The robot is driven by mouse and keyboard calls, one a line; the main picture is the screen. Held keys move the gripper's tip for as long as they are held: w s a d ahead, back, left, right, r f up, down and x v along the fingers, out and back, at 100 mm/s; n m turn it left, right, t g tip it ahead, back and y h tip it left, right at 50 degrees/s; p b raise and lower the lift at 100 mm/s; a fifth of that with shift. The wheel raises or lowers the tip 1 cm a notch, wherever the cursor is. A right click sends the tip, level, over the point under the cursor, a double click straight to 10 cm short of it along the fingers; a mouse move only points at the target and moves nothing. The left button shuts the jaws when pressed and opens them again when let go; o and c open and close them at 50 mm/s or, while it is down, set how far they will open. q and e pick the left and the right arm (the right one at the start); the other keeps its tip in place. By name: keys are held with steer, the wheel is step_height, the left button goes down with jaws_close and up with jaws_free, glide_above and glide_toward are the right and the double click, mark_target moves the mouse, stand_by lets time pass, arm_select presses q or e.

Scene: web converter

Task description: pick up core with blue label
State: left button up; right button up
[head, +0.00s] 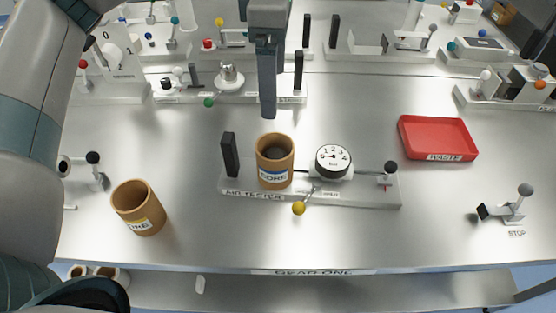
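The core with the blue label (275,172) is a tan cardboard tube standing upright on the white tester base (346,196), its label facing me. A second core (138,208), with a yellow label, stands on the table to the left. My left gripper (268,112) hangs down from the top edge, its tip above and behind the blue-label core in the picture, with no visible contact. It is seen edge-on, so its finger gap is hidden. My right gripper is not in view.
A black upright post (230,155) stands close left of the blue-label core. A dial gauge (333,160) is close right, and a yellow-knobbed lever (299,208) is in front. A red waste tray (437,139) lies at right. The front table is mostly clear.

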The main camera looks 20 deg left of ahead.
arm_select(q)
steer(key=shift+w+f, duration=0.35)
steer(key=shift+f, duration=0.15)
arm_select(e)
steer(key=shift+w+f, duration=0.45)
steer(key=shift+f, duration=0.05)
arm_select(q)
steer(key=shift+s, duration=0.15)
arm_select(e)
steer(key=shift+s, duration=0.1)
arm_select(q)
steer(key=p, duration=0.4)
glide_toward(276, 162)
steer(key=w+f, duration=0.1)
steer(key=w, duration=0.1)
steer(key=w+a+f, duration=0.1)
steer(key=w+f, duration=0.1)
steer(key=shift+a+f, duration=0.2)
steer(key=shift+f, duration=0.75)
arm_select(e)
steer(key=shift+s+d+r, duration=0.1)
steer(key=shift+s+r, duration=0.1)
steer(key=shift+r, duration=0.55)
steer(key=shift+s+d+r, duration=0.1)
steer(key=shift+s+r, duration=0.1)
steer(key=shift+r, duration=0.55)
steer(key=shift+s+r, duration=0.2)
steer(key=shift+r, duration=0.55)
